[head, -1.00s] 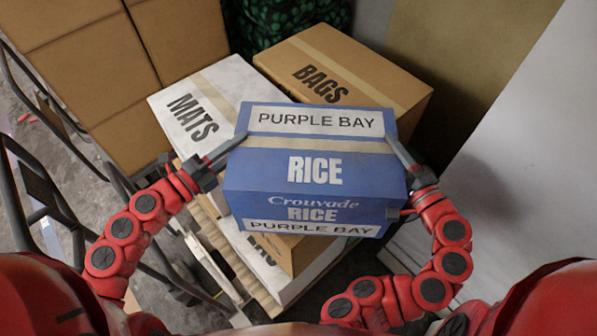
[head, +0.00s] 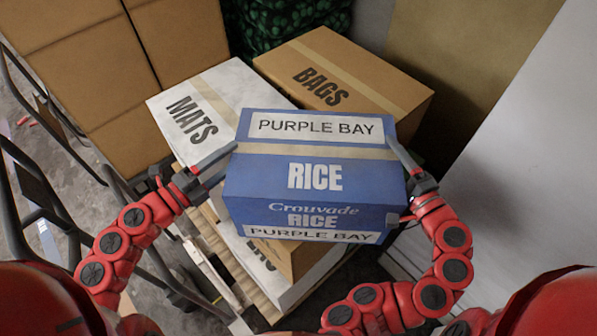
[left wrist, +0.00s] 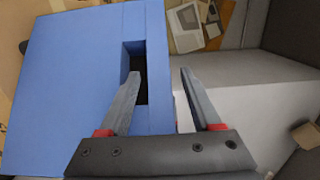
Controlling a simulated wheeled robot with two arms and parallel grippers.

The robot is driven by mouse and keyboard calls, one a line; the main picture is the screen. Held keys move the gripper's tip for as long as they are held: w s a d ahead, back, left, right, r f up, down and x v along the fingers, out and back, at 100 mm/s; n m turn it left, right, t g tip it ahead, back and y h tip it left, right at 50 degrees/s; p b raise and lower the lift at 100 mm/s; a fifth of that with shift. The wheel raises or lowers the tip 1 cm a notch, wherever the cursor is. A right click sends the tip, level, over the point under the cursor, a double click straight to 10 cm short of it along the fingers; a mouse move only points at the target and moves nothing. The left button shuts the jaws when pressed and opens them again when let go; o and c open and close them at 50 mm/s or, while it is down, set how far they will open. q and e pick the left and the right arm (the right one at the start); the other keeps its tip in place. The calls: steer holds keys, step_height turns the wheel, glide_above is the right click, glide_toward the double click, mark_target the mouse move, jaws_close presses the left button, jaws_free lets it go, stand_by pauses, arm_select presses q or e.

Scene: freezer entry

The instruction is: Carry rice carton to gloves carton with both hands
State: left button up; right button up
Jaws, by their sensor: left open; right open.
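The blue rice carton (head: 262,178), labelled RICE and PURPLE BAY, is between my two grippers above the stacked cartons. My left gripper (head: 224,160) is open at its left side, with a finger along the upper left edge. In the left wrist view, one finger of the left gripper (left wrist: 160,78) overlaps the dark hand hole in the blue carton (left wrist: 80,70); the other is outside the carton's edge. My right gripper (head: 398,180) is open at the right side, one finger along the upper right edge. Contact is unclear. No gloves label is readable.
A white MATS carton (head: 180,105) and a brown BAGS carton (head: 345,75) stand behind the rice carton. Below it, partly hidden cartons rest on a pallet (head: 262,305). Large brown cartons (head: 85,75) and cart rails (head: 45,195) are left; a pale wall (head: 530,150) is right.

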steer(key=shift+s+d, duration=0.1)
steer(key=shift+s, duration=0.05)
steer(key=shift+s+d, duration=0.35)
steer(key=shift+s, duration=0.2)
arm_select(q)
steer(key=v, duration=0.9)
steer(key=shift+s+a, duration=0.2)
steer(key=shift+s, duration=0.1)
arm_select(e)
steer(key=v, duration=1)
steer(key=shift+s, duration=0.25)
arm_select(q)
steer(key=shift+s, duration=0.1)
arm_select(e)
steer(key=shift+s, duration=0.1)
